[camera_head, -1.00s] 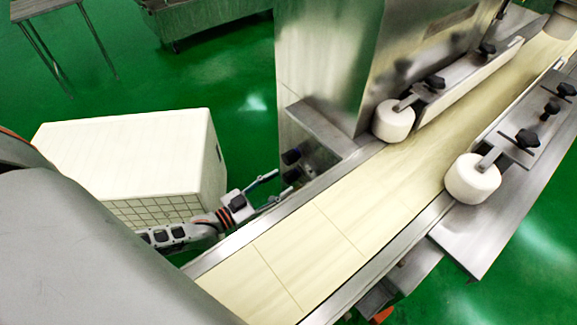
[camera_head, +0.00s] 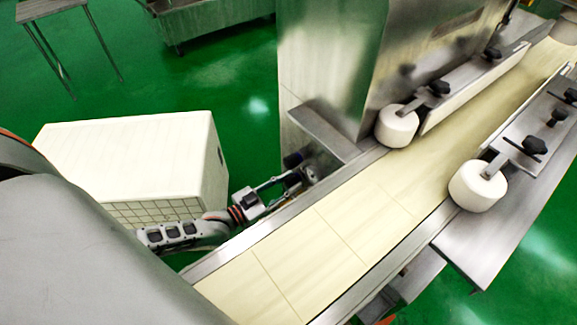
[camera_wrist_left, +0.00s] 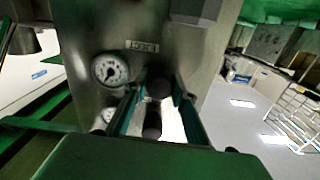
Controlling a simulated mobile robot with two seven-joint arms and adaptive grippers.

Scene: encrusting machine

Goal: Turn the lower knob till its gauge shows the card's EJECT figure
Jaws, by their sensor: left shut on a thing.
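My left gripper (camera_head: 283,187) is at the machine's side, left of the belt, with its fingers closed around a dark knob (camera_wrist_left: 152,122). The wrist view shows this lower knob between the fingers of the gripper (camera_wrist_left: 157,112). Another dark knob (camera_wrist_left: 158,85) sits just above it; it also shows in the head view (camera_head: 292,159). A round white gauge (camera_wrist_left: 110,70) is left of the upper knob, its reading too small to tell. A second gauge (camera_wrist_left: 107,114) below it is partly hidden by a finger. A small plate (camera_wrist_left: 142,46) above has lettering I cannot read surely. My right gripper is out of view.
The cream conveyor belt (camera_head: 310,245) with its metal edge runs close beside my left gripper. A steel shelf (camera_head: 322,130) juts out above the knobs. A white box (camera_head: 130,155) stands left of my forearm. Green floor lies open behind it.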

